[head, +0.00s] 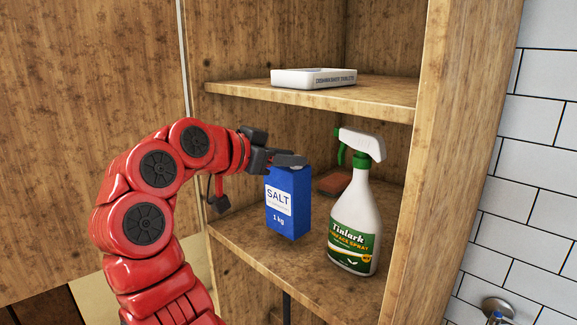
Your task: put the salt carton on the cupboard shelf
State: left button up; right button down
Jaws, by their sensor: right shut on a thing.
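The blue salt carton (288,204), with a white label reading "SALT" and "1 kg", is upright inside the open cupboard at its lower shelf (290,262). My right gripper (285,159) is shut on the top of the carton, reaching in from the left. The carton's base is at or just above the shelf board; I cannot tell whether it touches. My left gripper is not in view.
A Tinlark spray bottle (355,215) stands just right of the carton. A reddish-brown block (334,182) lies behind them. The upper shelf (385,97) holds a white dishwasher tablets box (313,78) and overhangs the carton. The cupboard's right side panel (445,150) is beyond the bottle.

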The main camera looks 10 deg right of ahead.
jog(key=shift+f+p, duration=0.9)
jog(key=shift+p, duration=0.05)
jog(key=shift+f, duration=0.35)
jog(key=shift+f+p, duration=0.3)
jog(key=shift+f, duration=0.1)
jog(key=c, duration=0.7)
grip_release()
jog(key=shift+o, duration=0.2)
jog(key=shift+s, duration=0.1)
jog(key=shift+s+a+b, duration=0.25)
jog(key=shift+a+b, duration=0.15)
jog(key=shift+b, duration=0.15)
jog(key=b, duration=0.5)
send_near(288, 176)
jog(key=shift+v, duration=0.9)
